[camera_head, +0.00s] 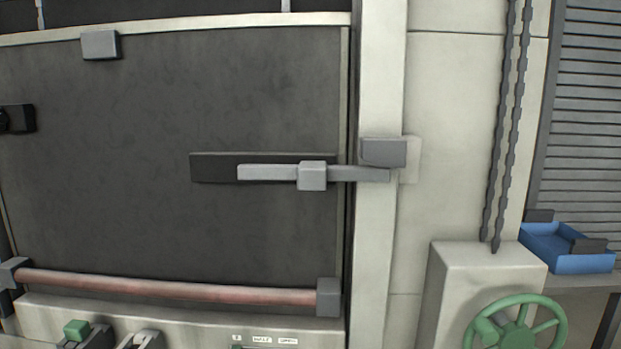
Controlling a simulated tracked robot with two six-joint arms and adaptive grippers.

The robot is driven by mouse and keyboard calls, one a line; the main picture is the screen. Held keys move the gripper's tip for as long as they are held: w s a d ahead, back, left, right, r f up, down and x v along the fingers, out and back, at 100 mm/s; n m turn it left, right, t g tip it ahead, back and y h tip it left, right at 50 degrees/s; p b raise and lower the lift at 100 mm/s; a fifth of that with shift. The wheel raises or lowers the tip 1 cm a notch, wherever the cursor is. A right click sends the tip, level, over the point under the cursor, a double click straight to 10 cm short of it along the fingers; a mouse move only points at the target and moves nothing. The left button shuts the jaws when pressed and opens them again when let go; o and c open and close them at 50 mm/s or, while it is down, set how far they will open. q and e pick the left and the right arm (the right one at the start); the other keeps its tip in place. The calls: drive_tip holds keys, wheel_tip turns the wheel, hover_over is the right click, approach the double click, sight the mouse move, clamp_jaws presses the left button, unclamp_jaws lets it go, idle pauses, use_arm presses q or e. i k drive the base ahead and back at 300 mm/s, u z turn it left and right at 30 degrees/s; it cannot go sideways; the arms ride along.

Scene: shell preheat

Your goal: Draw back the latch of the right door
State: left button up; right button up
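The dark grey door panel (150,90) fills the left and middle of the head view. Its latch is a light grey horizontal bar (268,173) with a square block knob (312,176), lying over a darker backing plate (212,168). The bar's right end spans the door edge and overlaps the pale door post (381,80). There it lies at the lower edge of a grey keeper block (384,152). I cannot tell how deep it sits in the keeper. Neither of my grippers can be made out in this view.
A reddish horizontal rail (170,287) crosses the door's lower part. Chains (507,110) hang right of the post above a pale box with a green handwheel (517,325). A blue tray (583,264) stands at far right. The space before the latch looks clear.

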sight(309, 176)
drive_tip(key=z, duration=0.55)
drive_tip(key=k, duration=1.25)
drive_tip(key=z, duration=0.95)
drive_tip(key=i, duration=1.15)
drive_tip(key=u, duration=0.6)
drive_tip(key=i, duration=0.5)
drive_tip(key=u, duration=0.45)
